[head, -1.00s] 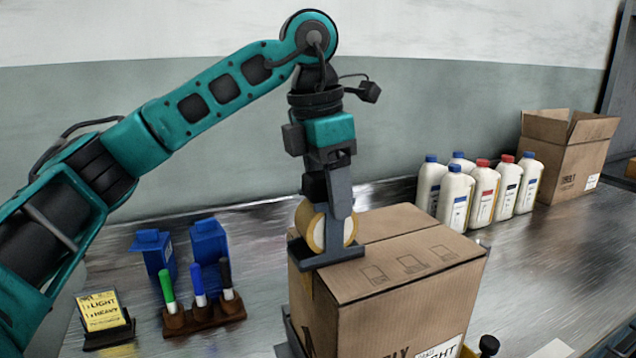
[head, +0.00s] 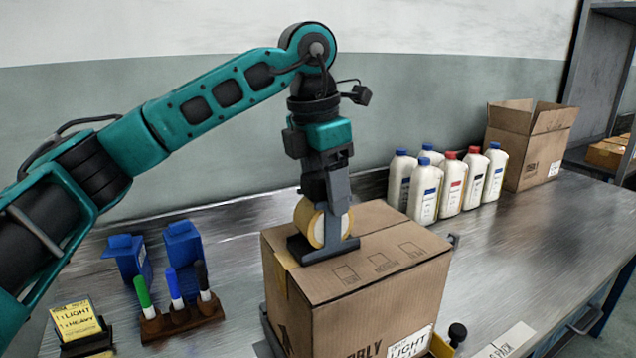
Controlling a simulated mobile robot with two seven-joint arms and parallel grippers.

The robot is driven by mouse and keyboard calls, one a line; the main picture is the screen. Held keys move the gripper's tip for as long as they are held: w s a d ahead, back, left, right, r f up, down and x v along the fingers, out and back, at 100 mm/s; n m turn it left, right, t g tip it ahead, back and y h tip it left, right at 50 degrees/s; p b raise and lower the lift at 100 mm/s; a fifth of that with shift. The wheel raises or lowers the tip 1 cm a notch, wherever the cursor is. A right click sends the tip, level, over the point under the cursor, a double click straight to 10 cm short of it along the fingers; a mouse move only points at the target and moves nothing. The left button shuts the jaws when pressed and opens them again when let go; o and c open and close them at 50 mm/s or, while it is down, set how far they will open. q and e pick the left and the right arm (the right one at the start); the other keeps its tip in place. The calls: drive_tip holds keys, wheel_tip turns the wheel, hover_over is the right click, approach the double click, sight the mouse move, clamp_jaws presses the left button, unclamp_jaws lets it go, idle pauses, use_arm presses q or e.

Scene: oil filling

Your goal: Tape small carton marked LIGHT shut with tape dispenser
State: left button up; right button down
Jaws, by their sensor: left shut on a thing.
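The small carton (head: 362,310) stands on the metal bench with its top flaps closed. Its front label reads LIGHT at the lower right. My left gripper (head: 326,205) is shut on the tape dispenser (head: 323,250), which carries a roll of tan tape. The dispenser's dark base rests on or just above the carton's top, near its left end. A tape strip shows at the carton's left edge, but I cannot tell how far it runs under the dispenser. My right gripper is not in view.
A marker holder (head: 182,318), blue boxes (head: 183,245) and a yellow sign (head: 77,324) stand at left. The bench right of the carton is mostly clear.

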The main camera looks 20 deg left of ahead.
use_arm(q)
drive_tip(key=shift+w+d+p, duration=0.6)
drive_tip(key=shift+w+d, duration=0.1)
drive_tip(key=shift+w, duration=0.2)
drive_tip(key=shift+w+d+p, duration=0.6)
drive_tip(key=shift+w+d, duration=0.1)
drive_tip(key=shift+w, duration=0.15)
drive_tip(key=w+d, duration=0.6)
drive_tip(key=w, duration=0.2)
drive_tip(key=shift+w+d, duration=0.2)
drive_tip(key=shift+d, duration=0.1)
idle(0.3)
drive_tip(key=shift+s+f, duration=0.1)
drive_tip(key=shift+f, duration=0.05)
idle(0.4)
